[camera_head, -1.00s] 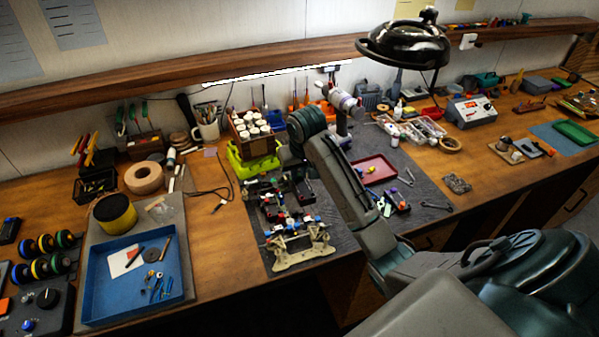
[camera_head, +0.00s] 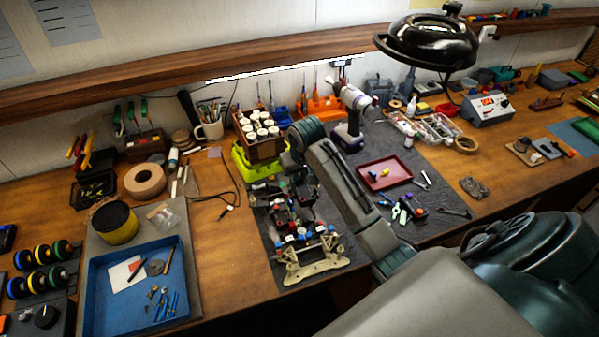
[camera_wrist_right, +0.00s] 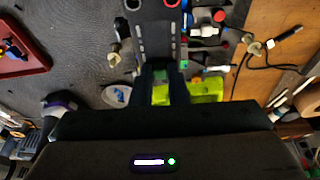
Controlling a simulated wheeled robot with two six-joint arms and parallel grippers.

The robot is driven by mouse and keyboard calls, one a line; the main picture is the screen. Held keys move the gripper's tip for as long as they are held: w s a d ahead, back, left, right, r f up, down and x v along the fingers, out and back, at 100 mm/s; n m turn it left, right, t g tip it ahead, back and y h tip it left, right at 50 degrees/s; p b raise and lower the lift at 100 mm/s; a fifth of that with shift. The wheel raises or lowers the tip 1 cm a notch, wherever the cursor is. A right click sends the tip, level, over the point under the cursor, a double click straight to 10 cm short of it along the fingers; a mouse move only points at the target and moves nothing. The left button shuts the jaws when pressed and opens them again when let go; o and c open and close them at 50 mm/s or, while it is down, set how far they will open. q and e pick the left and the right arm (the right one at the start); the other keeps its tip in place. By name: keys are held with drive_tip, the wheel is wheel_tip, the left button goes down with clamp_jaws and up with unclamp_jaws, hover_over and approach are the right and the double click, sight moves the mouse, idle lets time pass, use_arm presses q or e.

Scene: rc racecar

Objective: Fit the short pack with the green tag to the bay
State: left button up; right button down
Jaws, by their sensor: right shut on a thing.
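The car chassis (camera_head: 312,255) lies on the grey mat, its pale bumper towards me. My right gripper (camera_head: 292,168) is over the chassis's far end, partly hidden by its own arm. In the right wrist view my gripper (camera_wrist_right: 163,82) is shut on a pack that is mostly hidden between the fingers. Green shows between them; I cannot tell whether it is the tag or the lime crate behind. A dark chassis plate with slots (camera_wrist_right: 157,38) lies past the fingertips. I cannot tell whether the pack touches the bay. My left gripper is not in view.
A lime crate (camera_head: 241,163) with a wooden rack of white-topped jars (camera_head: 257,143) stands just behind the chassis. A drill (camera_head: 352,125) stands to the right. A red tray (camera_head: 384,172) and small parts (camera_head: 408,208) lie right of my arm. A blue tray (camera_head: 110,310) is at left.

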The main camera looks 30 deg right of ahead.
sight(300, 183)
drive_tip(key=shift+x, duration=0.8)
drive_tip(key=shift+s+f+b, duration=0.1)
drive_tip(key=shift+f+b, duration=0.75)
drive_tip(key=shift+f, duration=1.3)
drive_tip(key=shift+r, duration=0.1)
drive_tip(key=shift+p, duration=0.65)
drive_tip(key=shift+f, duration=1.25)
drive_tip(key=c, duration=1.3)
unclamp_jaws()
drive_tip(key=shift+s, duration=0.1)
